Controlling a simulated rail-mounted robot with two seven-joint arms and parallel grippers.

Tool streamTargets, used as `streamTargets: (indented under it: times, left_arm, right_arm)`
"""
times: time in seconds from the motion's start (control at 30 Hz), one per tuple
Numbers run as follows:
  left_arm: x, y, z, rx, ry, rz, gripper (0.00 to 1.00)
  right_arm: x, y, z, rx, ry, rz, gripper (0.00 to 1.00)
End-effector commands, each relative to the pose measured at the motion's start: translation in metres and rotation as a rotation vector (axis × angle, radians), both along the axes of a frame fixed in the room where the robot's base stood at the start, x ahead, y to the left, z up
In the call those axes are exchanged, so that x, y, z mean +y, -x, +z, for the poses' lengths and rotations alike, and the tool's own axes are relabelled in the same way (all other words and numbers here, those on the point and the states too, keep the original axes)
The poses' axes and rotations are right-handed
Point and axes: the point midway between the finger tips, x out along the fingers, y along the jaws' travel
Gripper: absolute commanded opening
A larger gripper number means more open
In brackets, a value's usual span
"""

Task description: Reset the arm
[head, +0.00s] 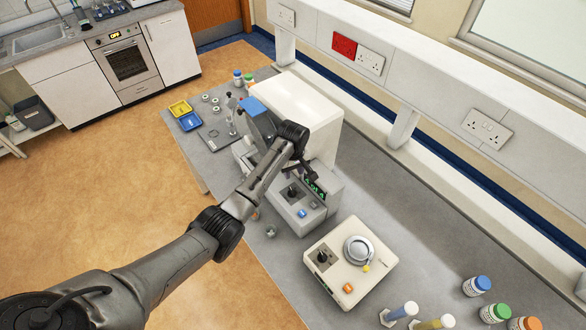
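My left arm reaches in from the lower left across the bench. Its gripper (309,180) is at the grey machine with a green display (313,187), over or in front of its top; I cannot tell whether they touch. The fingers are small and dark, so I cannot tell whether they are open or shut, and no held object is visible. The forearm and wrist hide part of the machine and the bench behind. My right gripper is not in view.
On the grey bench (430,220) stand a cream device with a round dish (350,262), cylinders (400,312) and capped bottles (477,286) at lower right, a white cabinet (310,115), and yellow (180,108) and blue trays (190,121).

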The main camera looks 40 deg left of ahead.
Motion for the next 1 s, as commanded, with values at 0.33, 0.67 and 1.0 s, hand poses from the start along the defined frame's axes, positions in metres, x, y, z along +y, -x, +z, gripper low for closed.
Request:
streamTargets:
  times: [0.33, 0.67, 1.0]
  left_arm:
    - [0.0002, 0.0002, 0.0089, 0.0, 0.0, 0.0, 0.37]
    - [0.0002, 0.0001, 0.0086, 0.0, 0.0, 0.0, 0.37]
    - [0.0003, -0.0018, 0.0085, -0.013, -0.002, -0.168, 0.37]
  right_arm:
    - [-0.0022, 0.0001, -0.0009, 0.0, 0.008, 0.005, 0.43]
    - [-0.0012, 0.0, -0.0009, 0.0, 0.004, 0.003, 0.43]
    - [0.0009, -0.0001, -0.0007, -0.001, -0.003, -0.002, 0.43]
